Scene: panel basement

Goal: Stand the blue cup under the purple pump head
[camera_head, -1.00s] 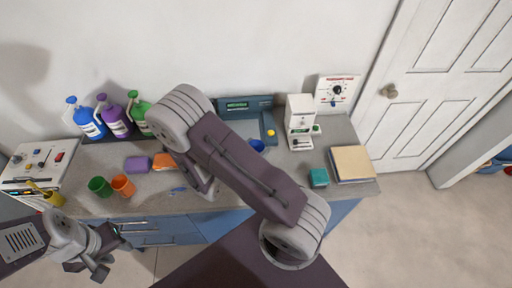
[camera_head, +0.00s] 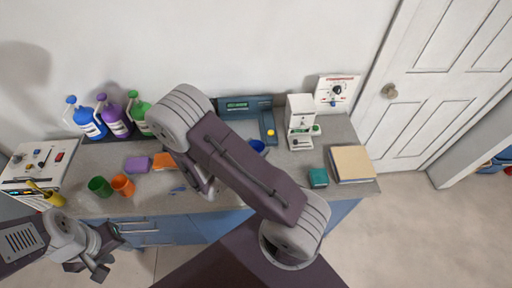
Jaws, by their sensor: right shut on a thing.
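The blue cup (camera_head: 258,146) shows at the right edge of my right upper arm, which hides part of it. It looks upright, but I cannot tell whether it is held or resting on the counter. The purple pump bottle (camera_head: 116,121) stands at the back left, its purple pump head (camera_head: 102,98) at the upper left of its body. My right arm crosses the middle of the view, and its gripper is hidden behind it. My left gripper (camera_head: 103,250) is in front of the counter at the lower left, with its fingers apart and nothing between them.
Blue (camera_head: 88,124) and green (camera_head: 140,117) pump bottles flank the purple one.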

